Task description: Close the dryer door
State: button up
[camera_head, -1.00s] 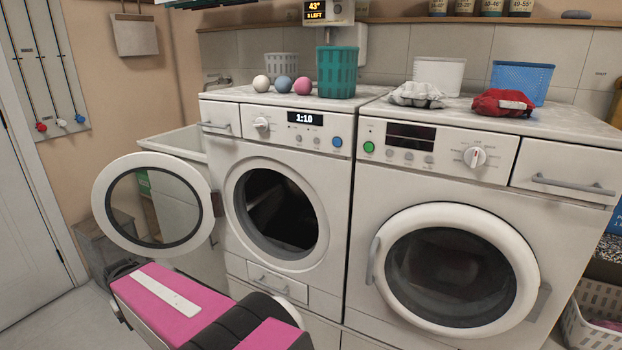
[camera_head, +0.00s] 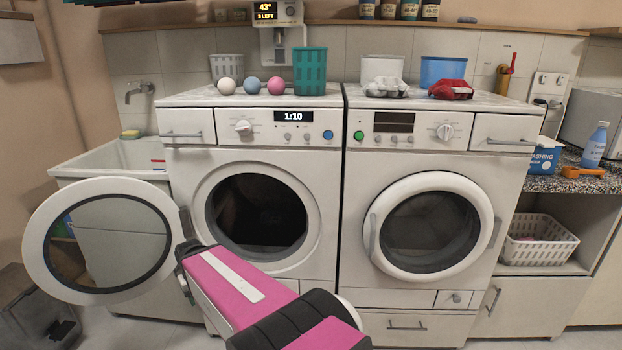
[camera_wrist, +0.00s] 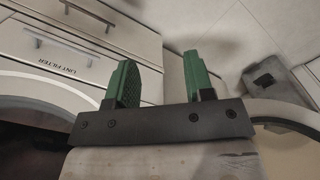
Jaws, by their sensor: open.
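The wrist view shows a drawer marked "LINT FILTER" (camera_wrist: 60,55) on a white front, and a curved white rim, likely the open door (camera_wrist: 285,115), at right. My gripper (camera_wrist: 160,78) has two green fingers spread apart with nothing between them. In the head view my pink arm reaches to the gap between the door and the opening, near the hinge side. The fingertips are mostly hidden there, and I cannot tell whether they touch the door.
The right machine's door (camera_head: 425,228) is shut. A white sink (camera_head: 115,160) stands behind the open door. Balls, baskets and cloths sit on the machine tops. A counter with a blue bottle (camera_head: 595,145) and a white basket (camera_head: 538,240) is at right. A grey bin stands lower left.

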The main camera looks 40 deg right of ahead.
aim_at(38, 262)
jog(key=i+j+z, duration=0.15)
jog(key=z, duration=0.35)
jog(key=j+z, duration=0.3)
jog(key=z, duration=0.15)
jog(key=i+j+z, duration=0.1)
jog(key=j+z, duration=0.2)
jog(key=z, duration=0.2)
jog(key=k+j, duration=0.1)
jog(key=j, duration=0.15)
jog(key=k+j+z, duration=0.1)
jog(key=k+j, duration=0.15)
jog(key=j, duration=0.2)
jog(key=k+j+u, duration=0.15)
jog(key=j, duration=0.2)
jog(key=k+j, duration=0.1)
jog(key=j, duration=0.25)
jog(key=k+j+u, duration=0.1)
jog(key=j, duration=0.25)
